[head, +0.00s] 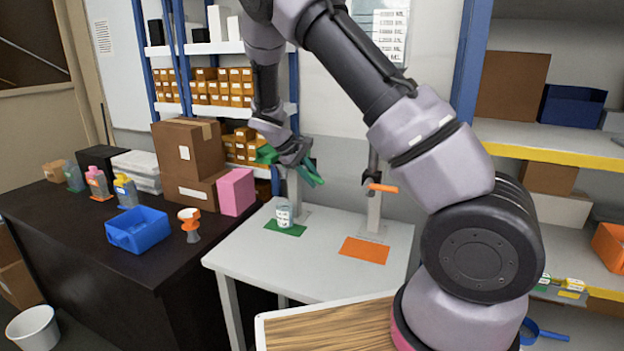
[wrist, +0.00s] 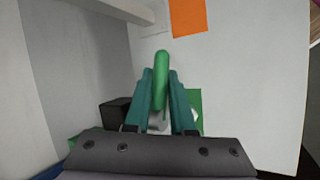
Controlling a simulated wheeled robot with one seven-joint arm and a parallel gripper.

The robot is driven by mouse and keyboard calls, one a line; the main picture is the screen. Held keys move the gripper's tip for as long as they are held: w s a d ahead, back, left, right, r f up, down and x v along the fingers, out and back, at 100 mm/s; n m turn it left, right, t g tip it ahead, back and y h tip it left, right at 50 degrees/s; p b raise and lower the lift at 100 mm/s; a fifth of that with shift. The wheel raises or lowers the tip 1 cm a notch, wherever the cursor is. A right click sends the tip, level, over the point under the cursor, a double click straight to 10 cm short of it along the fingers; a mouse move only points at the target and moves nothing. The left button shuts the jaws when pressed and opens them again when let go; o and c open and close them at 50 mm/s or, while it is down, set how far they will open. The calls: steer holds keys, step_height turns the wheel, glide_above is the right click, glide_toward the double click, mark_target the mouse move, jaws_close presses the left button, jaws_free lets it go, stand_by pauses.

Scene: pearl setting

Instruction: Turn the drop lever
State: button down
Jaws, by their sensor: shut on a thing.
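My gripper (head: 311,171) is at the green station, above a small jar (head: 284,215). In the wrist view, the two teal fingers of my gripper (wrist: 160,75) are shut on a rounded green lever (wrist: 161,62), one finger on each side. The lever's end sticks out past the fingertips. In the head view the fingers and wrist largely hide the green lever. An orange lever (head: 382,188) sticks out from the grey post to the right, untouched and roughly level.
The jar stands on a green mat (head: 298,231) on the light table (head: 320,268). An orange mat (head: 363,250) lies bare to the right. A pink box (head: 236,192), an orange-and-grey object (head: 190,224) and a blue bin (head: 138,229) stand on the dark counter to the left.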

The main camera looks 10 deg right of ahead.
steer(key=c, duration=0.8)
jaws_free()
steer(key=shift+o, duration=0.2)
steer(key=v, duration=1)
steer(key=shift+a+r, duration=0.2)
steer(key=shift+r, duration=0.15)
steer(key=shift+c, duration=0.4)
